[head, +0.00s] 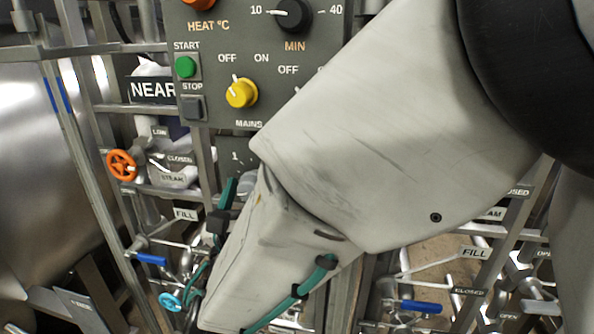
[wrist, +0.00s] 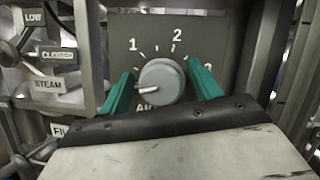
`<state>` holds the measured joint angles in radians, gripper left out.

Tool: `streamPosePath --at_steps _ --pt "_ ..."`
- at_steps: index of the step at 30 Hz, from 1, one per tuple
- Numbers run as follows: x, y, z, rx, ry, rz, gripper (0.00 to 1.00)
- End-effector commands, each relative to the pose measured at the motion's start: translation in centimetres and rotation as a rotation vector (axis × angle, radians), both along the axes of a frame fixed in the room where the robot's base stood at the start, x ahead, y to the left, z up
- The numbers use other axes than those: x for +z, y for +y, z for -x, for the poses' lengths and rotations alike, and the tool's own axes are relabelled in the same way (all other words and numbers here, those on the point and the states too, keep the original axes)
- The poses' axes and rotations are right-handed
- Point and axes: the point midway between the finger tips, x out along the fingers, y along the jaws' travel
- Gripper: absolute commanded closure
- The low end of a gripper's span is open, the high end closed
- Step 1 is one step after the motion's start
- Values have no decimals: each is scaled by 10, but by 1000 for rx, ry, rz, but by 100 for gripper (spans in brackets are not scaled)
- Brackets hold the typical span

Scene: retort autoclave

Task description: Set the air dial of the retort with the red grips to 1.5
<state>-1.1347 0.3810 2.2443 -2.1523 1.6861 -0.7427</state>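The air dial (wrist: 161,82) is a round grey knob on a dark panel in the wrist view, its label partly hidden below it. Its white pointer line points left and slightly down, below the 1 mark. The numbers 1, 2 and part of a 3 show around it. My gripper (wrist: 160,76) is open, with one teal finger on each side of the dial and a gap on both sides. In the head view my arm hides the dial; only part of a teal finger (head: 228,193) shows beside the lower panel. No red grips are visible.
Above is a control panel with a yellow mains knob (head: 241,93), a green start button (head: 185,67) and a black minutes knob (head: 294,14). An orange handwheel (head: 122,165) and blue-handled valves (head: 151,258) sit at the left among pipes. A metal post stands close to the right finger.

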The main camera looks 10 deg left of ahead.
Motion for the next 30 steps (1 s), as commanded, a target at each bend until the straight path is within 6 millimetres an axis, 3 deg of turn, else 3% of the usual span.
streamPosePath --at_steps 1,4,5,17,30 --pt "0 0 0 -1 0 0 50" --pt "0 -1 0 -1 0 0 78" --pt "0 -1 0 -1 0 0 81" --pt "0 -1 -1 -3 -5 -58 81" --pt "0 -1 0 -3 -32 -403 81"
